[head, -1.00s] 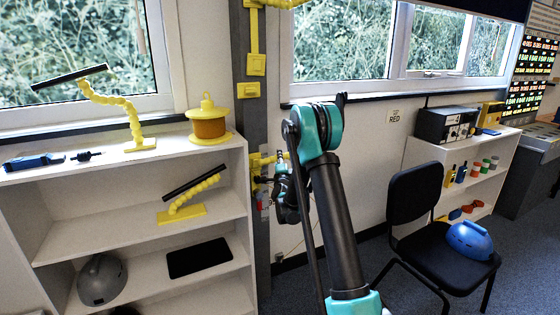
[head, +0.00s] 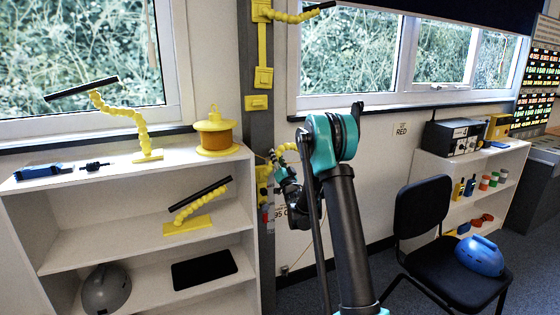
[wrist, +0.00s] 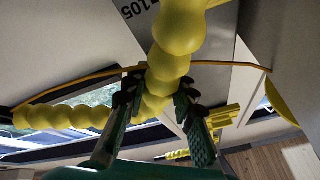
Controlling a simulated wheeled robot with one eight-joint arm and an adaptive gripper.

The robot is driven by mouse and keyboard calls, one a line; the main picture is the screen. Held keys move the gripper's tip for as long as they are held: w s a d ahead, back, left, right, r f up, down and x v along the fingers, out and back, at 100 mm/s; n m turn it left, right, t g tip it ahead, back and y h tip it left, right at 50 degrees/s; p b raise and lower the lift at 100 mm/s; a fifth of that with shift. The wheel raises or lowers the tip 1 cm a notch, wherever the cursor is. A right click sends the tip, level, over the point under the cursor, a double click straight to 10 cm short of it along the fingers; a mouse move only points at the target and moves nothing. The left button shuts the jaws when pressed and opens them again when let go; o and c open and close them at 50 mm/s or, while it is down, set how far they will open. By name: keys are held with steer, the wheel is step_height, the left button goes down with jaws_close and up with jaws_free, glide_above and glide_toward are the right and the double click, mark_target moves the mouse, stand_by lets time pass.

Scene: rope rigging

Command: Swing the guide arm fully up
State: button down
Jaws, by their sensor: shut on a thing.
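The guide arm appears to be the yellow beaded arm on the grey post. In the wrist view this beaded arm (wrist: 178,32) comes down from the top between the two dark fingers of my gripper (wrist: 157,98), which are shut on it. In the head view a short curved part of it (head: 286,148) shows above my gripper (head: 276,172), beside the post. My own arm and gripper hide much of the rest. A thin yellow cord (wrist: 90,80) crosses beside the fingers in the wrist view.
Another yellow beaded arm (head: 292,16) with a black tip points right higher on the post (head: 251,130). A white shelf (head: 90,215) at left holds a yellow spool (head: 215,136) and beaded stands. A black chair (head: 423,215) with a blue helmet (head: 480,257) stands at right.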

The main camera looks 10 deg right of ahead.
steer(key=shift+s+a+r+n+g+y, duration=0.2)
steer(key=shift+a+n+y, duration=0.25)
steer(key=shift+n, duration=0.45)
steer(key=shift+s+a+r+n+g+y, duration=0.15)
steer(key=shift+a+n+y, duration=0.3)
steer(key=shift+n, duration=0.45)
steer(key=c, duration=1.2)
jaws_free()
steer(key=v, duration=1.2)
